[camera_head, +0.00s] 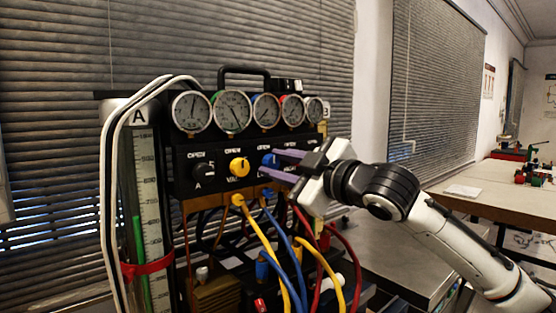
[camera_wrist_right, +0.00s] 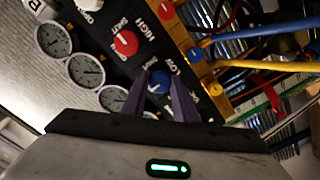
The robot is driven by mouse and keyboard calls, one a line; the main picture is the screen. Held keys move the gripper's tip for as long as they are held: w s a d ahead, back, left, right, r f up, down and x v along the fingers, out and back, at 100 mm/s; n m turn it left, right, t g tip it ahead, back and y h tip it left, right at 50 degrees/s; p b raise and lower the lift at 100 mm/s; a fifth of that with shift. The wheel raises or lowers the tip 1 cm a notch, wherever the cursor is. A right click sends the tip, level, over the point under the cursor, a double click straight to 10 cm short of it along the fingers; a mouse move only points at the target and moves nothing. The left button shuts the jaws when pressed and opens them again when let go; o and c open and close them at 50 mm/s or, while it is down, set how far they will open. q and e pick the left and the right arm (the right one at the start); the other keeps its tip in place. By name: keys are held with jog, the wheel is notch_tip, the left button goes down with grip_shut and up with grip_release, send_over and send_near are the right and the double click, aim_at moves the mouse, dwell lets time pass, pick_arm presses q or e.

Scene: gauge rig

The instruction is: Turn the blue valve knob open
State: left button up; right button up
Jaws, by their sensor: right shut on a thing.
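The blue valve knob (camera_head: 269,161) sits on the front of the black gauge panel (camera_head: 222,152), to the right of the yellow knob (camera_head: 239,167). My right gripper (camera_head: 276,164) reaches in from the right, its two purple-grey fingers on either side of the blue knob, shut on it. In the right wrist view the blue knob (camera_wrist_right: 159,82) shows between the fingertips (camera_wrist_right: 158,88). The fingers hide part of the knob and the labels near it. My left gripper is in neither view.
Several round gauges (camera_head: 233,111) line the panel's top. Yellow hoses (camera_head: 262,240), blue hoses (camera_head: 285,243) and red hoses hang close below the knobs. A red knob (camera_wrist_right: 126,43) shows near the blue one in the wrist view. A glass column (camera_head: 150,210) stands at left.

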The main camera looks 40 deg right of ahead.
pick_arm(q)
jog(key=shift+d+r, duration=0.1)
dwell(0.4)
pick_arm(e)
jog(key=o, duration=1.1)
jog(key=shift+c, duration=0.2)
jog(key=shift+s, duration=0.1)
jog(key=shift+s+f, duration=0.1)
jog(key=shift+s, duration=0.2)
pick_arm(q)
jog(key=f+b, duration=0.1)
jog(key=b, duration=0.1)
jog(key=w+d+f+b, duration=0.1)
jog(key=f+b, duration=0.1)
jog(key=b, duration=0.1)
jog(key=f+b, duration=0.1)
jog(key=b, duration=0.2)
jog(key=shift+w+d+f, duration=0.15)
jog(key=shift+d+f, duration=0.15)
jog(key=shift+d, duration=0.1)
pick_arm(e)
jog(key=s, duration=0.9)
jog(key=shift+s+d, duration=0.25)
jog(key=shift+d, duration=0.1)
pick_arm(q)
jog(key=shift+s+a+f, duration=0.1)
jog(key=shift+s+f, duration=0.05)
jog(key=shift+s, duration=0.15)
